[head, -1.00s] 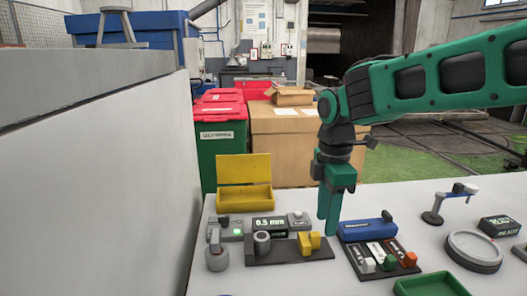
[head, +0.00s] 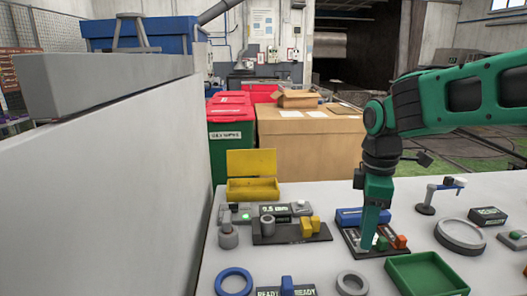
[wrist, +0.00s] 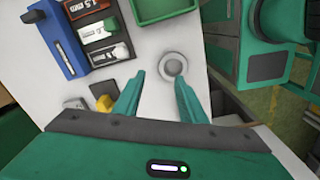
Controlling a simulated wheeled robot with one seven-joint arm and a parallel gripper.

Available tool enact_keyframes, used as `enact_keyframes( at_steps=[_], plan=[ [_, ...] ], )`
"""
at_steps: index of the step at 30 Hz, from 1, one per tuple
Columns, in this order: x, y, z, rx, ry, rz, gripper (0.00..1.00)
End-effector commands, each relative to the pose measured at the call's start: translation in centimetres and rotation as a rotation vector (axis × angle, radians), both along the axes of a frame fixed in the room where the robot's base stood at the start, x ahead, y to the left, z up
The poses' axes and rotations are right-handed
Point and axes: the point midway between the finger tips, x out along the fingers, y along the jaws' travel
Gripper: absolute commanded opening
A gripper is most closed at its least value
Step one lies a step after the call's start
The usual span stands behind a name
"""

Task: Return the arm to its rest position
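My green arm reaches in from the right in the head view, and my gripper (head: 370,240) points down over the tabletop, in front of the blue box and the black tag tray. In the wrist view my gripper (wrist: 159,88) has its two green fingers apart, with bare white table between them and nothing held. A grey ring (wrist: 173,65) lies on the table beyond the fingertips. The gripper hides part of the tag tray in the head view.
The white table (head: 215,270) holds a yellow open box (head: 252,188), a black fixture with yellow blocks (head: 285,233), a green tray (head: 427,274), a blue ring (head: 234,281), a large grey ring (head: 460,236) and a small clamp stand (head: 427,205). A grey wall (head: 110,190) stands left.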

Motion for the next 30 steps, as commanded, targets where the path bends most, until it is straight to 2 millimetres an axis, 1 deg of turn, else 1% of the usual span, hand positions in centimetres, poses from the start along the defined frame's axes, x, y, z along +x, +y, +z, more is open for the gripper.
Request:
enact_keyframes(
  at_steps=[1, 5, 8, 9, 11, 12, 14, 15, 18, 21, 25, 30],
  plan=[
    [-0.6, -1.3, -0.1, -0.002, -0.001, -0.070, 0.38],
    [-2.6, -4.7, -0.6, -0.005, -0.004, -0.290, 0.38],
    [-4.8, -7.7, -1.1, -0.006, -0.008, -0.510, 0.38],
    [-6.0, -9.1, -1.4, -0.006, -0.008, -0.617, 0.38],
    [-8.1, -11.2, -2.0, -0.004, -0.010, -0.799, 0.38],
    [-9.7, -12.6, -2.5, -0.002, -0.011, -0.932, 0.38],
    [-12.2, -14.3, -3.2, 0.001, -0.011, -1.126, 0.38],
    [-13.7, -15.2, -3.8, 0.003, -0.010, -1.245, 0.38],
    [-17.0, -16.7, -5.0, 0.011, -0.005, -1.495, 0.38],
    [-19.3, -17.5, -5.9, 0.016, -0.001, -1.670, 0.38],
    [-20.7, -17.7, -6.5, 0.019, 0.004, -1.779, 0.38],
    [-20.9, -17.8, -6.6, 0.020, 0.004, -1.797, 0.38]
  ],
)
